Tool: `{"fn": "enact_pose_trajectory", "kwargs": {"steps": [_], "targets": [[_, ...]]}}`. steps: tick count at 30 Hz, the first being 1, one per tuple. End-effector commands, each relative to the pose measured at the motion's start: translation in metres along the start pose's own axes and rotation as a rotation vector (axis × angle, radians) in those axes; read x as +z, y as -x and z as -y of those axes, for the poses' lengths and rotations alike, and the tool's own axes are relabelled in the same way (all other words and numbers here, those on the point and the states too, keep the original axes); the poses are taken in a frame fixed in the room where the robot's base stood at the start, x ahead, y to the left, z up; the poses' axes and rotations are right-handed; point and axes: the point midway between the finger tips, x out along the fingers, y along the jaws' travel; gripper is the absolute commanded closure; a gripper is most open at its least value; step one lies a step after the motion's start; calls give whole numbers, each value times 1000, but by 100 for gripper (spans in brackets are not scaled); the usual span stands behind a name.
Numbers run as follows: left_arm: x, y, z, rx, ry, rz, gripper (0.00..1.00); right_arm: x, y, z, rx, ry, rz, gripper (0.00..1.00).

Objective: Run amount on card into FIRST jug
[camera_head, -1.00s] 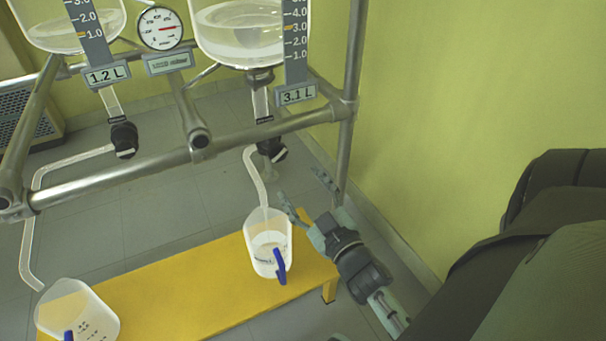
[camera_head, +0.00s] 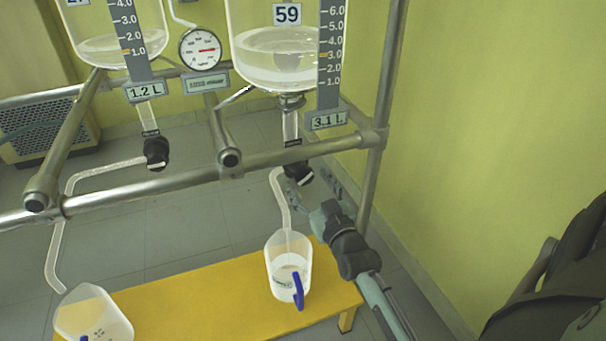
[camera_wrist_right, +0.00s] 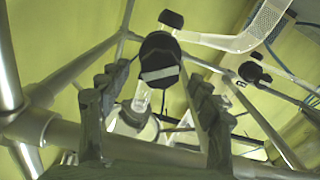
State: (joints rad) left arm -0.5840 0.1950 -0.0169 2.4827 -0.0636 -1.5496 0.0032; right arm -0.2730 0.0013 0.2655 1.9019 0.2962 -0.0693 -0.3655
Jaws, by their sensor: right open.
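The right glass vessel (camera_head: 285,60), numbered 59, holds clear liquid and its plate (camera_head: 327,120) reads 3.1 L. Its black valve knob (camera_head: 299,174) has a white bar. The outlet tube (camera_head: 281,200) ends over the right jug (camera_head: 278,265), which has a blue handle. My right gripper (camera_head: 312,196) is open just below and beside this knob. In the right wrist view the knob (camera_wrist_right: 160,62) lies between the open fingers, apparently ahead of them; contact is unclear. A left vessel (camera_head: 112,45), plate 1.2 L, has its own valve (camera_head: 156,153) and a left jug (camera_head: 93,315), partly cut off.
Both jugs stand on a yellow bench (camera_head: 190,305). A round gauge (camera_head: 200,48) hangs between the vessels. A green wall bounds the right.

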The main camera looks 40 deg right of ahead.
Motion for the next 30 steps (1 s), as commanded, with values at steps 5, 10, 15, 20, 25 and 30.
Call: {"fn": "enact_pose_trajectory", "kwargs": {"steps": [5,10,15,20,25,30], "targets": [[-8,-2,-5,9,-5,-36,60,0,-27,0,2,0,-2,37],[-13,-2,-6,12,-6,-57,60,0,-38,0,1,1,0,37],[-14,-2,-7,14,-6,-61,60,0,-40,0,1,1,0,37],[-14,-2,-7,14,-5,-59,60,0,-39,0,1,1,0,44],[-14,-2,-7,15,-5,-59,60,0,-39,0,1,1,0,65],[-13,-2,-7,15,-5,-58,60,0,-39,0,1,1,0,86]]}}
